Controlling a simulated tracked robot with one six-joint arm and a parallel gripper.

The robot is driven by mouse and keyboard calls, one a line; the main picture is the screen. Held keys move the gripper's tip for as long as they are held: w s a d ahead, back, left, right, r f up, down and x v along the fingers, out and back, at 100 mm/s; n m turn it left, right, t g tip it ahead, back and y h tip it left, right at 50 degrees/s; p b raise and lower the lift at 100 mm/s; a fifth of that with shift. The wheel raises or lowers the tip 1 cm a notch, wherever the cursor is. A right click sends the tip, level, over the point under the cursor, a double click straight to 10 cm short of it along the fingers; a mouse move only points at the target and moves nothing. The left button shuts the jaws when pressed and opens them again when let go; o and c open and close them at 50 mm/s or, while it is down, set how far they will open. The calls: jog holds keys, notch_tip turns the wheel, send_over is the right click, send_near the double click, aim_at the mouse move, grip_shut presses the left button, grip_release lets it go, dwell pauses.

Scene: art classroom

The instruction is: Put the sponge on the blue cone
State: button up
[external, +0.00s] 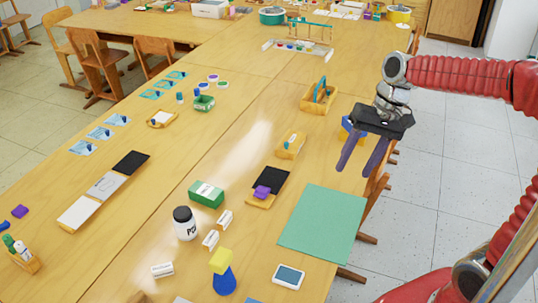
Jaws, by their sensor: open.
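A yellow block, seemingly the sponge (221,261), rests on top of the blue cone (224,282) at the front of the table. The cone stands upright and the block sits slightly tilted on its tip. My gripper (355,170) hangs over the table's right edge, well apart from both, behind and to the right of them. Its two dark purple fingers point down, spread apart, with nothing between them.
A green mat (322,225) lies between my gripper and the cone. A white jar (185,223), a green box (206,194), white blocks (211,240) and a phone-like device (289,277) are near the cone. A blue object (349,126) is partly hidden behind my gripper.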

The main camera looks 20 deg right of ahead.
jog(key=s+d+n+t+h, duration=0.3)
jog(key=s+d+t, duration=0.2)
jog(key=s+d, duration=0.4)
jog(key=shift+d+r+h, duration=0.2)
jog(key=shift+d+h, duration=0.2)
jog(key=shift+d, duration=1.4)
